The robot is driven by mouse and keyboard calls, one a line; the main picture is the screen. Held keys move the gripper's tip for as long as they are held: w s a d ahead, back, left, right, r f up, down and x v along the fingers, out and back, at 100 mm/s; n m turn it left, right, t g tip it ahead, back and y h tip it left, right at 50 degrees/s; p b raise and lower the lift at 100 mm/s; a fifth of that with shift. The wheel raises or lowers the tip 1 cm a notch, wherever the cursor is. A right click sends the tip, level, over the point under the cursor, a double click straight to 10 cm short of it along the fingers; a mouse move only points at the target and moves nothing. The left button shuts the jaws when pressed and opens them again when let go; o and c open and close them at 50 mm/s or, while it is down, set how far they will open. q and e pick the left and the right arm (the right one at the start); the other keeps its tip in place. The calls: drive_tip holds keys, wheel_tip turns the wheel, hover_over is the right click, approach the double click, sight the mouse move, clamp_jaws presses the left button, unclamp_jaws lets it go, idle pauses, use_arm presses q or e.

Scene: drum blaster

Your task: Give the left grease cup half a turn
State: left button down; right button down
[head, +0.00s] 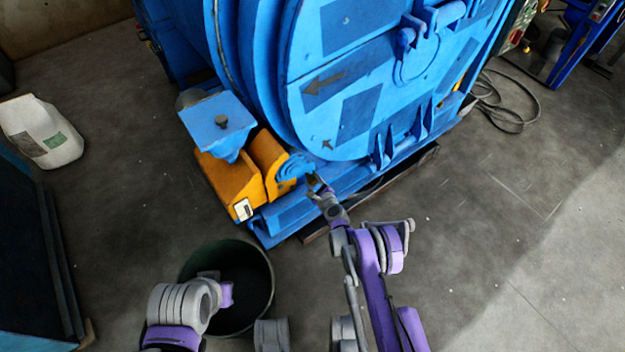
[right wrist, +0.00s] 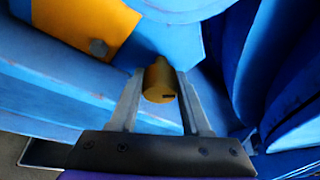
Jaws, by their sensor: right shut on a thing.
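The left grease cup (right wrist: 159,84) is a small brass-yellow cylinder with a dark slot mark, low on the blue drum blaster (head: 375,80). In the right wrist view it sits between the two grey fingers of my right gripper (right wrist: 160,100), which is shut on it. In the head view my right gripper (head: 316,184) reaches the lower front of the machine, beside the orange housing; the cup is too small and covered to make out there.
The orange housing (head: 228,184) and a blue hopper (head: 217,122) stand left of my right gripper. A dark round bin (head: 258,262) is below, by my left arm. A white jug (head: 42,132) is at far left. Cables lie at the upper right; the right floor is clear.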

drive_tip(key=shift+m+g+y+b, duration=0.45)
drive_tip(key=shift+m+g+y, duration=0.45)
drive_tip(key=shift+m, duration=0.8)
drive_tip(key=shift+c, duration=1.9)
unclamp_jaws()
drive_tip(key=shift+s, duration=0.1)
drive_tip(key=p+v, duration=0.2)
drive_tip(key=v, duration=0.8)
drive_tip(key=shift+s+d+r+p, duration=0.25)
drive_tip(key=shift+p, duration=0.05)
